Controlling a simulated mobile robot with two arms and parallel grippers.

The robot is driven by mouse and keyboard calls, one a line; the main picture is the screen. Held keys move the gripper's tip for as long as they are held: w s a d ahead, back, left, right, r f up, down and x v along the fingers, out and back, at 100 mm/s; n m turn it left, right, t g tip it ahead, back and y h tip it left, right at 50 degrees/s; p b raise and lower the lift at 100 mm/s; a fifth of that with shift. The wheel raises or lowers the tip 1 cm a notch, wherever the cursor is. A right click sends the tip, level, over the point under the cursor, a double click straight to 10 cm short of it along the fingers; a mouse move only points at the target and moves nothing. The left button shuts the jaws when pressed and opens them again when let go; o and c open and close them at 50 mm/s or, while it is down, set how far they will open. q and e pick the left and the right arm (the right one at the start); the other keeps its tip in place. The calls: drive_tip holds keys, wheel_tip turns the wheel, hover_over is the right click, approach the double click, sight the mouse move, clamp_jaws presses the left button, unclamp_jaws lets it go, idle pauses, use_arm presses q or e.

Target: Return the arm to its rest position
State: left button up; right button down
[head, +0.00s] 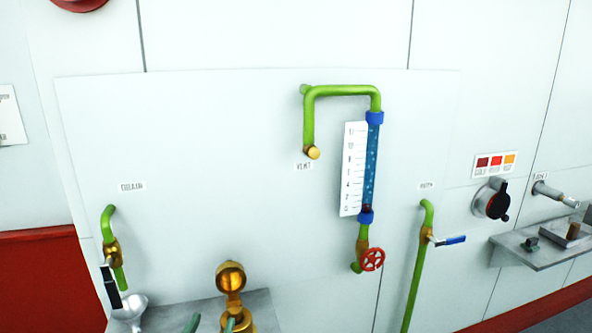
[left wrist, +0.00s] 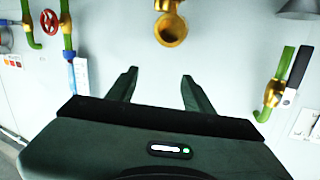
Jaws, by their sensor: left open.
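My left gripper (head: 211,323) shows only as two green fingertips at the bottom edge of the head view, close to the brass cup-shaped fitting (head: 230,276). In the left wrist view my left gripper (left wrist: 158,82) has its two fingers spread apart with nothing between them. The brass fitting (left wrist: 171,29) lies beyond the fingertips there, apart from them in the picture. The rest of my left arm is out of the head view. My right gripper is in neither view.
A green pipe with a brass valve and black handle (head: 109,286) is at left above a grey funnel (head: 130,308). A blue sight tube (head: 371,165), red handwheel (head: 372,260) and blue-handled valve (head: 450,240) are right. A grey shelf (head: 535,255) juts out far right.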

use_arm(q)
drive_tip(key=s+a+f+g+y, duration=0.1)
drive_tip(key=s+a+f+g, duration=0.1)
drive_tip(key=s+f+g, duration=0.35)
drive_tip(key=s+a+f+g, duration=0.2)
drive_tip(key=s+f, duration=0.4)
drive_tip(key=f, duration=0.3)
drive_tip(key=s+f+g, duration=0.3)
drive_tip(key=s+f, duration=0.1)
drive_tip(key=s, duration=0.3)
drive_tip(key=s+f+g, duration=0.3)
drive_tip(key=s, duration=0.4)
wheel_tip(320, 180, down, 26)
drive_tip(key=s+g, duration=0.1)
drive_tip(key=s+a+f, duration=0.1)
drive_tip(key=s+f, duration=0.7)
drive_tip(key=s+a+f+g, duration=0.1)
drive_tip(key=s+a+f, duration=0.1)
drive_tip(key=s+f, duration=0.6)
drive_tip(key=shift+s+a+f+m, duration=0.25)
drive_tip(key=shift+s+m, duration=0.15)
drive_tip(key=shift+s, duration=0.3)
drive_tip(key=shift+g, duration=0.25)
drive_tip(key=shift+c, duration=0.3)
